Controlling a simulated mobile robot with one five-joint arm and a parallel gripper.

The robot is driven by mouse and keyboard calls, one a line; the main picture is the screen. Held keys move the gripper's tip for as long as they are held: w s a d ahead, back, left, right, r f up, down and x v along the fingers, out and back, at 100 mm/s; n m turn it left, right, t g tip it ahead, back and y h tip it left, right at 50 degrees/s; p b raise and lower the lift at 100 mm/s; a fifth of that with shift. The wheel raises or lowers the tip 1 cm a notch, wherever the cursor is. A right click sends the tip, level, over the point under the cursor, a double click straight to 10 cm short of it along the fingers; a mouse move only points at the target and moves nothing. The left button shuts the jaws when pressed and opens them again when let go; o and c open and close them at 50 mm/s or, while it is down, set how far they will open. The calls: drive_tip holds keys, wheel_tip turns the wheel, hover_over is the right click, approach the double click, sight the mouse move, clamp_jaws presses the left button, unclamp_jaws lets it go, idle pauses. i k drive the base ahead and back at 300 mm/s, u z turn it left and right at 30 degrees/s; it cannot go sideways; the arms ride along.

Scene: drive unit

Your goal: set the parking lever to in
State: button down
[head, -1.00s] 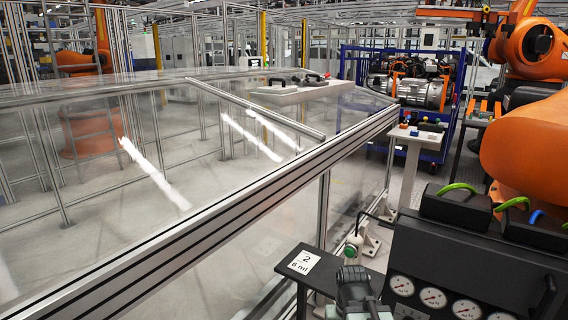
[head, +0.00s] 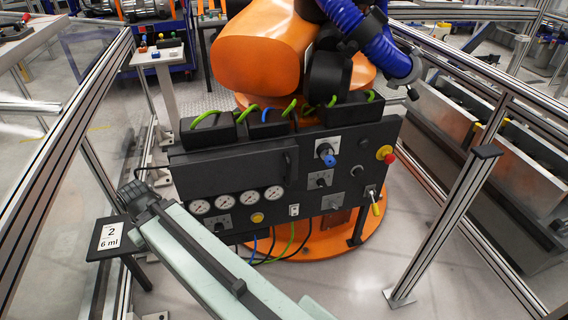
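A black control panel (head: 330,160) stands in front of the orange machine in the head view. My pale green arm crosses the lower left. My dark gripper (head: 132,191) is at its far end, left of the panel and well apart from the lever. Its fingers are too unclear to tell open from shut.
The panel also bears several gauges (head: 237,198), a blue knob (head: 326,153), a red stop button (head: 388,158) and small switches. A small black stand marked 2 (head: 109,238) is at the left. A fence post (head: 443,225) stands at the right; bare floor lies before it.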

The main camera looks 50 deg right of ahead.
sight(375, 211)
drive_tip(key=z, duration=2.55)
drive_tip(key=k, duration=1)
drive_tip(key=u, duration=0.9)
drive_tip(key=i, duration=0.95)
drive_tip(key=u, duration=0.05)
